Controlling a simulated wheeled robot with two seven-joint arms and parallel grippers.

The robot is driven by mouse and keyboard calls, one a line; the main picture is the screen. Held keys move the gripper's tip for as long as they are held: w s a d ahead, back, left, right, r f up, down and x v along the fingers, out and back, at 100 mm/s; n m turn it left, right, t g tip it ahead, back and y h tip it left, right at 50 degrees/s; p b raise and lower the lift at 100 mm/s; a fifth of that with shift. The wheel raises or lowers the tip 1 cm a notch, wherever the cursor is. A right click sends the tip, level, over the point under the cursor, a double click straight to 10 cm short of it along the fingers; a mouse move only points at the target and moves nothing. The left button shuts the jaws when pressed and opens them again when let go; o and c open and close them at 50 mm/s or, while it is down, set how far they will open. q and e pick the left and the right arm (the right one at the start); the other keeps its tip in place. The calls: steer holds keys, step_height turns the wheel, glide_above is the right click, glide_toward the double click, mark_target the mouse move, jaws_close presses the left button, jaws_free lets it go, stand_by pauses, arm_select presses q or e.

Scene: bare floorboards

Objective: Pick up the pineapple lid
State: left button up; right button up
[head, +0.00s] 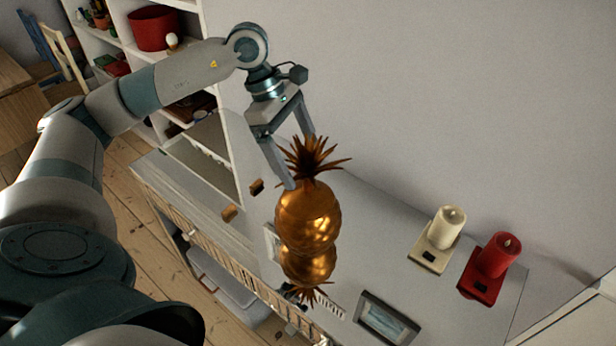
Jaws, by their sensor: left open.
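The golden pineapple (308,218) stands on a pale cabinet top in the middle of the head view. Its spiky, leafy lid (314,162) is a darker bronze and sits on top of the body. My left gripper (300,160) comes down from above with its two fingers apart. One finger reaches down at the left of the leaves, and the other is behind or beside them. I cannot tell whether either finger touches the lid. Nothing is held. My right gripper is not in view.
A second golden, leafy shape (307,265) shows upside down below the pineapple, perhaps a reflection. A picture frame (387,318), a cream candle (447,228) and a red candle (496,256) stand to the right. White shelves (222,125) are behind my left arm.

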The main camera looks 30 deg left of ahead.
mark_target(308, 175)
arm_select(q)
steer(key=shift+d+f+p, duration=0.3)
steer(key=shift+f+p, duration=0.1)
steer(key=shift+p, duration=0.25)
steer(key=p+x, duration=0.1)
steer(key=x, duration=0.2)
steer(key=shift+r+p, duration=0.1)
steer(key=shift+p, duration=0.3)
steer(key=shift+w+d+f, duration=0.1)
steer(key=shift+d+f, duration=0.05)
steer(key=shift+f, duration=0.5)
jaws_close()
